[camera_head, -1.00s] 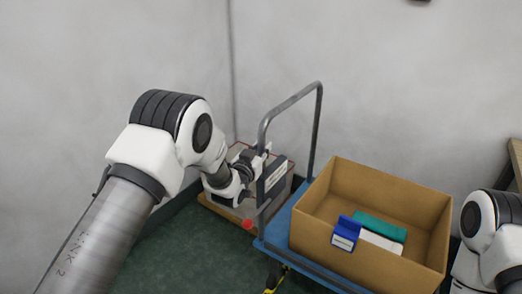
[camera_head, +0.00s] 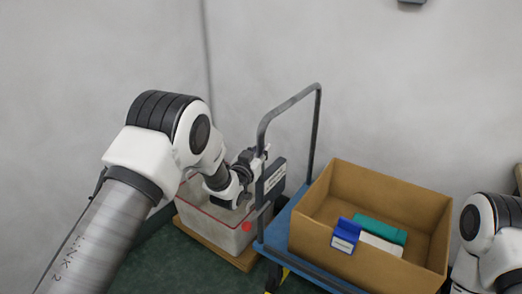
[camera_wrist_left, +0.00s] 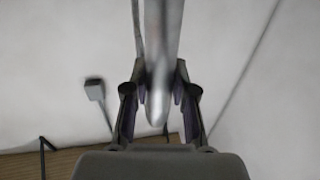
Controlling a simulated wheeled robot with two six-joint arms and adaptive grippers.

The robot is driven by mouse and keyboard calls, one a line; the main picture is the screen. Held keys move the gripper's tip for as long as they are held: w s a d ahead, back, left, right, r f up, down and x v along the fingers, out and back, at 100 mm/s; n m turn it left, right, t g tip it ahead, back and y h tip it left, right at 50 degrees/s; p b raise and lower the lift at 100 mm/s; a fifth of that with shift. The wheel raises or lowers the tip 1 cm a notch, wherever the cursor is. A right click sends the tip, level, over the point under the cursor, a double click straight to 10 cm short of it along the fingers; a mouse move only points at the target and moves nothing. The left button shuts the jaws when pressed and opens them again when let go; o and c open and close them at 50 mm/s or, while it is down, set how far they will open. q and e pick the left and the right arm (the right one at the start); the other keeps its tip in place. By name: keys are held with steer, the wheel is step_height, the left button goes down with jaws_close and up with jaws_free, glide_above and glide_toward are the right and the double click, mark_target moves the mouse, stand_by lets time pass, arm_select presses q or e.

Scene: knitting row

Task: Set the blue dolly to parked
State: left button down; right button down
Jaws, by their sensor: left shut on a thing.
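The blue dolly (camera_head: 277,236) has a blue deck and an upright grey tube handle (camera_head: 291,105). A cardboard box (camera_head: 395,185) stands on its deck. My left gripper (camera_head: 258,172) is shut on the left post of the handle. In the left wrist view the grey post (camera_wrist_left: 160,75) runs between the two fingers. A bit of yellow (camera_head: 285,272) shows under the deck, by a dark wheel. The right arm shows at the right edge, but its gripper is out of view.
A grey bin with a red rim (camera_head: 215,226) sits on a wooden base close to the dolly's left. The box holds blue, teal and white items. Pale walls stand behind. Green floor (camera_head: 165,265) shows at the lower left.

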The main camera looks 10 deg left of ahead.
arm_select(q)
steer(key=shift+w+r, duration=0.1)
steer(key=shift+r, duration=0.2)
steer(key=c, duration=1.4)
jaws_free()
steer(key=o, duration=0.5)
steer(key=shift+w+f, duration=0.1)
steer(key=shift+d+f, duration=0.1)
steer(key=shift+f, duration=0.05)
steer(key=s, duration=0.4)
steer(key=s+a, duration=0.1)
steer(key=s, duration=0.6)
steer(key=shift+s+a, duration=0.4)
